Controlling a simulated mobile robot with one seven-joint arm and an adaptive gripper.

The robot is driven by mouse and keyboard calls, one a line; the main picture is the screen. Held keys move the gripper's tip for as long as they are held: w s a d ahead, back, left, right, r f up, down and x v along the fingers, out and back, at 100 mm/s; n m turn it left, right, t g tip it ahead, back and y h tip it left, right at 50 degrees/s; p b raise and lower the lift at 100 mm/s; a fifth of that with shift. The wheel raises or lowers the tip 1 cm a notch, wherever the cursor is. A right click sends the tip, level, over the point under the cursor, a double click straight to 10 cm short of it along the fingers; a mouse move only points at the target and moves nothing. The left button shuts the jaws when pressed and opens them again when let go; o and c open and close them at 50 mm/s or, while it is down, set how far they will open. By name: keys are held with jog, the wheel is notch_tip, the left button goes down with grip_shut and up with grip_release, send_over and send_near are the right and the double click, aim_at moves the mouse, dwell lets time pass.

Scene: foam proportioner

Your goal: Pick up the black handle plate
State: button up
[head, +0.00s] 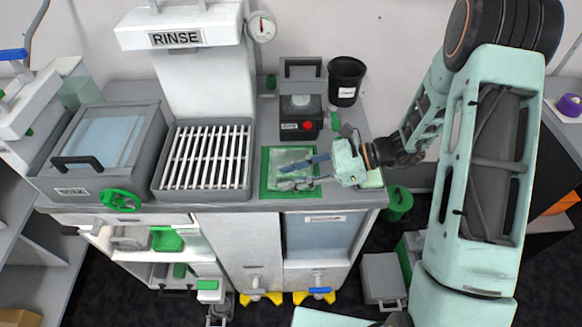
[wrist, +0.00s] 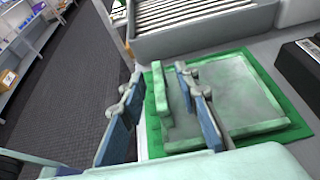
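My gripper (head: 305,168) is open above the green mat on the counter. In the wrist view its blue fingers (wrist: 160,92) stand apart, one on each side of a raised pale-green bar (wrist: 162,108). The bar rises from a flat, mottled grey-green plate (wrist: 235,95) lying on the green mat (wrist: 290,138). The plate also shows in the head view (head: 284,156), partly hidden by my gripper. This plate and bar look green-grey, not black. I cannot tell whether the fingers touch the bar.
A black box with a red button (head: 302,128) stands behind the mat, and a black cup (head: 345,80) is further back. A slatted rack (head: 205,160) lies left of the mat. A lidded basin with a black handle (head: 78,162) is farther left. The counter's front edge is close.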

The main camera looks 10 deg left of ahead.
grip_shut()
jog(key=shift+r, duration=0.15)
dwell(0.5)
